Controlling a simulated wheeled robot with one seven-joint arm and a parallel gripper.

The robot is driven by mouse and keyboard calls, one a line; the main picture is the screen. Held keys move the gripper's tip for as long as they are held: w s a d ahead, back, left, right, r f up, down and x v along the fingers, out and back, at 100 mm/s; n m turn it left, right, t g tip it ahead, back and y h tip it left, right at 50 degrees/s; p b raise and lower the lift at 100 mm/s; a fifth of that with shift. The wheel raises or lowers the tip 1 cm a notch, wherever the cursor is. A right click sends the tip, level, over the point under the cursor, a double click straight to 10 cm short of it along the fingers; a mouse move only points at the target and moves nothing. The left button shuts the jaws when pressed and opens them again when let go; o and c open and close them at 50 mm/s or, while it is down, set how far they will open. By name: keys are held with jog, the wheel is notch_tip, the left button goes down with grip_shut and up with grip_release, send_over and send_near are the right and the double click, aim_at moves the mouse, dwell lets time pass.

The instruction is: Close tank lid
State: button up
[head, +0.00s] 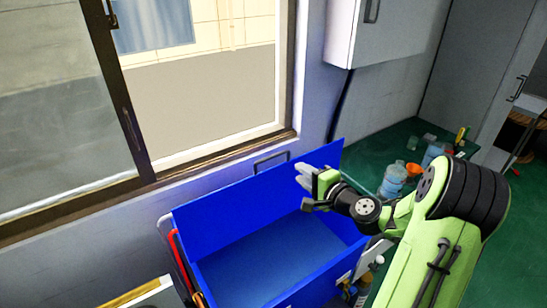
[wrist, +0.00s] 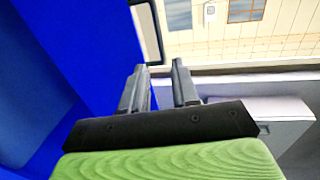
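The blue tank (head: 225,272) stands open below the window, and I can see into it. Its blue lid (head: 228,222) is raised along the window side, and a dark metal handle (head: 271,161) shows at its upper edge. My gripper (head: 303,180) is over the right part of the tank, close to the raised lid. In the wrist view my gripper (wrist: 160,82) is open, with nothing between its fingers. The blue lid (wrist: 85,50) fills the left side there, and the handle (wrist: 148,32) shows just beyond the left finger. I cannot tell whether a finger touches the lid.
The window (head: 200,80) and its sill are behind the tank. A green counter (head: 375,150) to the right holds bottles (head: 393,180) and small items. A white wall cabinet (head: 383,32) hangs above it. Red and orange hoses (head: 182,262) run beside the tank's left side.

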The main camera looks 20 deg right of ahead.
aim_at(274, 155)
jog(key=p+x, duration=0.3)
jog(key=x, duration=1)
jog(key=shift+w+a, duration=0.15)
jog(key=shift+w, duration=0.25)
jog(key=shift+w+f, duration=0.15)
jog(key=shift+w, duration=0.25)
grip_shut()
